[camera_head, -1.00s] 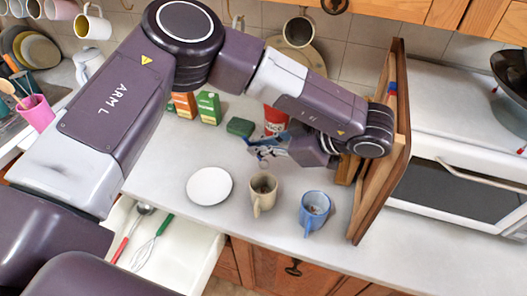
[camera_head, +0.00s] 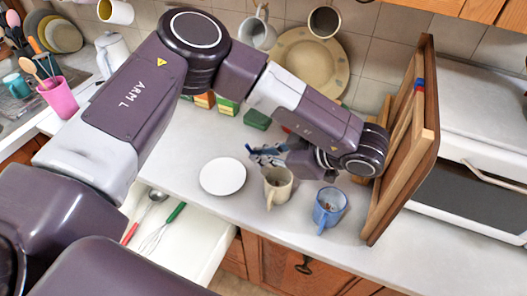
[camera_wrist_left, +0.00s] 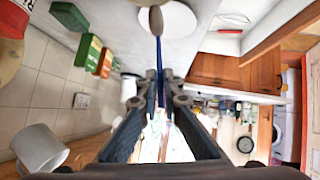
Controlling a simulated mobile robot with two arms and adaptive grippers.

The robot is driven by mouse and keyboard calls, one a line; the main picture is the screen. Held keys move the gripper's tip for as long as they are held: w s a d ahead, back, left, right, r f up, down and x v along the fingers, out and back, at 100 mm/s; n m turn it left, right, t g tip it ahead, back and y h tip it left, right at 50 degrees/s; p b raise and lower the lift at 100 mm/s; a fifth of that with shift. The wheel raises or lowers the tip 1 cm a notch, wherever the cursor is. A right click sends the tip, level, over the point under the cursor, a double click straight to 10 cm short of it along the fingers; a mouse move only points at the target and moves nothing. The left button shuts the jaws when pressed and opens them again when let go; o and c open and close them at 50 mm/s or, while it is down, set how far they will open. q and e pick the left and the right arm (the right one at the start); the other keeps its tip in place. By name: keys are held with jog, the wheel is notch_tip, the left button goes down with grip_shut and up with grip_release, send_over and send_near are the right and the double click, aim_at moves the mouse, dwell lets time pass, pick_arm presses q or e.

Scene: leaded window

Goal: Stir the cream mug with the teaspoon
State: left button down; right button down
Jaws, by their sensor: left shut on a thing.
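My left gripper (camera_head: 264,153) is behind and slightly left of the cream mug's rim, above the counter, pointing left. In the left wrist view its fingers (camera_wrist_left: 159,88) are shut on a thin blue handle (camera_wrist_left: 160,72), which looks like the teaspoon's. The teaspoon's tan-grey bowl end (camera_wrist_left: 155,20) shows past the fingers, against the plate. In the head view I cannot make out the bowl. My right gripper is not in view.
The white plate (camera_head: 223,176) lies left of the cream mug. An open drawer (camera_head: 190,245) holds a whisk and a red-handled utensil. A wooden board rack (camera_head: 400,150) stands upright close right of my left wrist. Small boxes (camera_head: 228,105) are behind the arm.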

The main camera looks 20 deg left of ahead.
aim_at(269, 173)
pick_arm(q)
jog(key=shift+w+d+f+b, duration=0.25)
jog(key=shift+d+f+b, duration=0.2)
jog(key=shift+f+b, duration=0.75)
jog(key=shift+w+d+f+b, duration=0.25)
jog(key=shift+d+f+b, duration=0.25)
jog(key=shift+f+b, duration=0.75)
jog(key=shift+w+d+f+b, duration=0.25)
jog(key=shift+d+f+b, duration=0.2)
jog(key=shift+f+b, duration=0.75)
jog(key=shift+w+d+f+b, duration=0.15)
jog(key=shift+d+f+b, duration=0.05)
jog(key=shift+f+b, duration=0.3)
